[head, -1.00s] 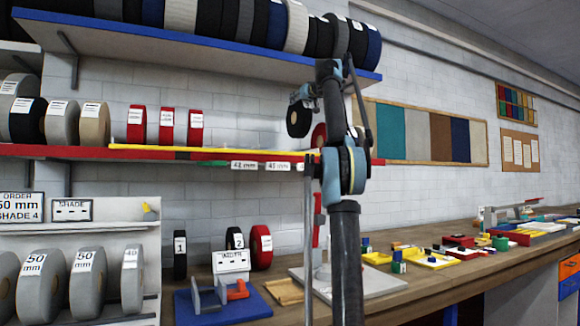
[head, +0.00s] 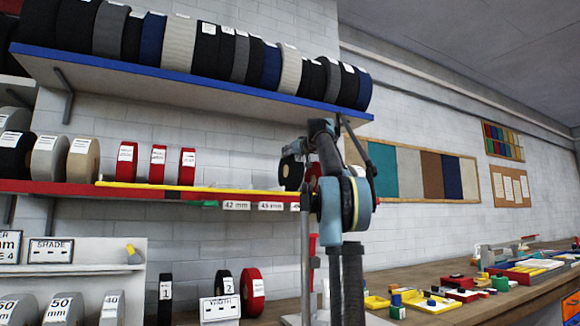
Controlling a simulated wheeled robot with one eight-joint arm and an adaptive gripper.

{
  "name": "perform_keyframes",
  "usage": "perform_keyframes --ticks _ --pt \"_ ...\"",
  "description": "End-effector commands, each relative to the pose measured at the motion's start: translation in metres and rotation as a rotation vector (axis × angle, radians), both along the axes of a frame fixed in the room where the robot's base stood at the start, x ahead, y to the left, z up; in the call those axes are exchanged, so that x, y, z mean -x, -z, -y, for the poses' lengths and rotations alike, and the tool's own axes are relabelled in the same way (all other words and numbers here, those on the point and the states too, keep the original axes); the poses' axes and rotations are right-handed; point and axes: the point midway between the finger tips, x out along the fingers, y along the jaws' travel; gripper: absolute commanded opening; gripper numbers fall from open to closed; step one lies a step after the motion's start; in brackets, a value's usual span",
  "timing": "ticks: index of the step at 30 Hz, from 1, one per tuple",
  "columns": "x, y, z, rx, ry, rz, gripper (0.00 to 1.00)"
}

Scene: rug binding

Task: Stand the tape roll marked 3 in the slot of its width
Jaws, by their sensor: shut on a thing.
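My gripper (head: 299,150) is shut on a black tape roll (head: 291,173), partly hidden behind my arm. The number on this roll cannot be read. The roll is upright, its lower edge near the level of the red shelf (head: 60,187) front; I cannot tell whether it touches. A row of width labels hangs below the shelf edge: one reads 42 mm (head: 237,205), another 45 mm (head: 270,206), and a third is partly hidden by my arm. A red roll (head: 313,170) shows just right of the held roll, partly covered by my arm.
Three red rolls (head: 158,164) stand on the shelf to the left. The blue-edged shelf (head: 200,72), full of rolls, overhangs above. Below on the bench are black rolls marked 1 (head: 165,297) and 2 (head: 223,286), and a red roll (head: 252,292).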

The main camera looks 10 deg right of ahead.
Motion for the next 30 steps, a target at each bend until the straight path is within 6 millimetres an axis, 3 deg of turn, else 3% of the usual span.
perform_keyframes --ticks 10,23,24,27,30 --pt "0.001 0.033 0.0 0.0 0.0 0.0 0.0" --pt "0.001 0.038 0.0 0.0 0.001 0.0 0.0" --pt "0.0 0.039 0.001 0.0 0.001 0.0 0.41" --pt "0.0 0.039 0.001 0.0 0.001 0.0 0.59" --pt "0.0 0.038 0.001 0.0 0.001 0.0 0.59"
